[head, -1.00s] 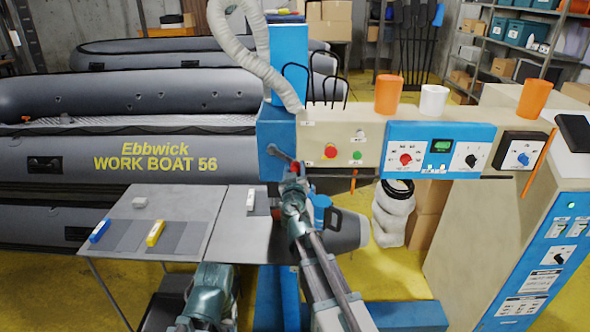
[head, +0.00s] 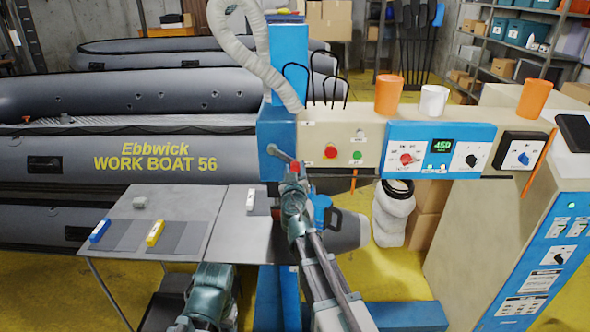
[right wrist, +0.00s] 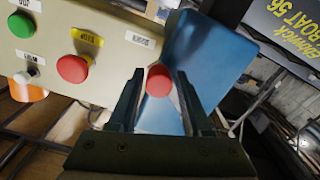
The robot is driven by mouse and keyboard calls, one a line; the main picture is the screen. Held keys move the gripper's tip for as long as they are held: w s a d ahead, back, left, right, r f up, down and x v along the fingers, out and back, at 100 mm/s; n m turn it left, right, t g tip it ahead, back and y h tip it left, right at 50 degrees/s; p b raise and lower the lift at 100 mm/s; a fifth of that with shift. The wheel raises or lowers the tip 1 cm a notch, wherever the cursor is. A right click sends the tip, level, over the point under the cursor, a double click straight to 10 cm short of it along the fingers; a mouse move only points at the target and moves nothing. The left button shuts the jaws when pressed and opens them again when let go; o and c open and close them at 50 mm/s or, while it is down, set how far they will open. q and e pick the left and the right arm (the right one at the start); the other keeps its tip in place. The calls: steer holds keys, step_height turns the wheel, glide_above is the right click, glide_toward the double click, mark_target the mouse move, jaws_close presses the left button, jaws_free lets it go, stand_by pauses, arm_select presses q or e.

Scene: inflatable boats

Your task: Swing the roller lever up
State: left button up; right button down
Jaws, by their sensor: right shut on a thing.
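The roller lever (head: 279,153) is a short grey arm on the blue housing at the left end of the machine. It slants down to the right from its pivot and ends in a red knob. My right gripper (head: 293,172) is at this lower end and is shut on the knob. In the right wrist view the red knob (right wrist: 159,81) sits between the two dark fingers, near their tips. The blue housing (right wrist: 185,70) is behind it. My left arm shows at the bottom, but its gripper is not visible.
A panel with a red button (head: 331,152) and a green button (head: 357,155) is just right of the lever. A grey table (head: 180,205) with small blocks stands at the lower left. A grey boat (head: 130,150) lies behind. Cups stand on the machine top.

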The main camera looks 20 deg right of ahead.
mark_target(294, 132)
steer(key=shift+d+r, duration=0.1)
stand_by(0.3)
steer(key=shift+s+d+r+n+p, duration=0.1)
steer(key=shift+d+r+n+p, duration=0.2)
steer(key=shift+r+n+p, duration=0.45)
steer(key=shift+s+d+r+n+p, duration=0.1)
steer(key=shift+d+r+n+p, duration=0.2)
steer(key=shift+r+n+p, duration=0.5)
steer(key=r+n+p, duration=0.1)
steer(key=n, duration=0.1)
steer(key=r+n+p, duration=0.2)
steer(key=n, duration=0.1)
steer(key=r+n+p, duration=0.2)
steer(key=n, duration=0.1)
steer(key=shift+w+a+r, duration=0.1)
steer(key=shift+a+r, duration=0.1)
steer(key=shift+r, duration=0.05)
steer(key=shift+w+a+r+n+p, duration=0.1)
steer(key=shift+a+r+n+p, duration=0.15)
steer(key=shift+r+n+p, duration=0.35)
steer(key=shift+w+a+r+n+p, duration=0.15)
steer(key=shift+a+n+p, duration=0.2)
steer(key=shift+n, duration=0.5)
steer(key=shift+d, duration=0.1)
steer(key=c, duration=0.8)
jaws_free()
steer(key=shift+o, duration=1.4)
